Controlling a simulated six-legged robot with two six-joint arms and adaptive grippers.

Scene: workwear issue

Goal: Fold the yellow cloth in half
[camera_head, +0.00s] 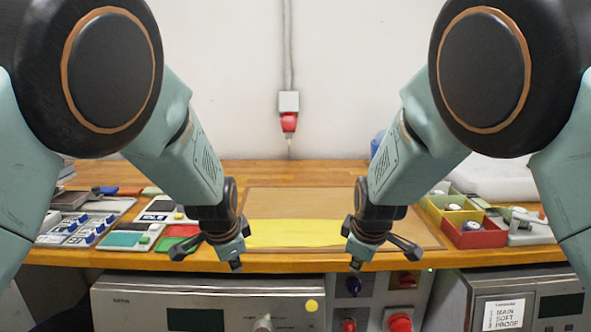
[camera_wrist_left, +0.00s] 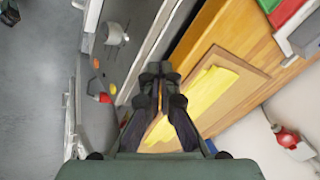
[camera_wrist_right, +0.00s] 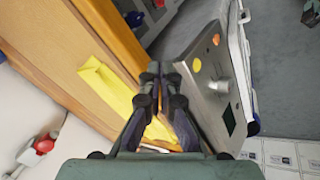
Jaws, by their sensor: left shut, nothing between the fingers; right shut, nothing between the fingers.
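The yellow cloth (camera_head: 295,233) lies as a wide, low strip on a brown board (camera_head: 300,203) on the wooden table. Its ends are partly hidden behind my grippers in the head view. It also shows in the left wrist view (camera_wrist_left: 205,95) and the right wrist view (camera_wrist_right: 108,88), with small creases at one end. My left gripper (camera_head: 237,263) is shut and empty by the cloth's left end, near the table's front edge. My right gripper (camera_head: 355,263) is shut and empty by its right end, near the same edge. Neither holds the cloth.
Left of the board are a blue-and-white switch tray (camera_head: 75,230) and several coloured items. On the right stand a yellow bin (camera_head: 455,218) and a red bin (camera_head: 478,236). Grey instruments (camera_head: 200,300) sit below the table's front edge. The board behind the cloth is bare.

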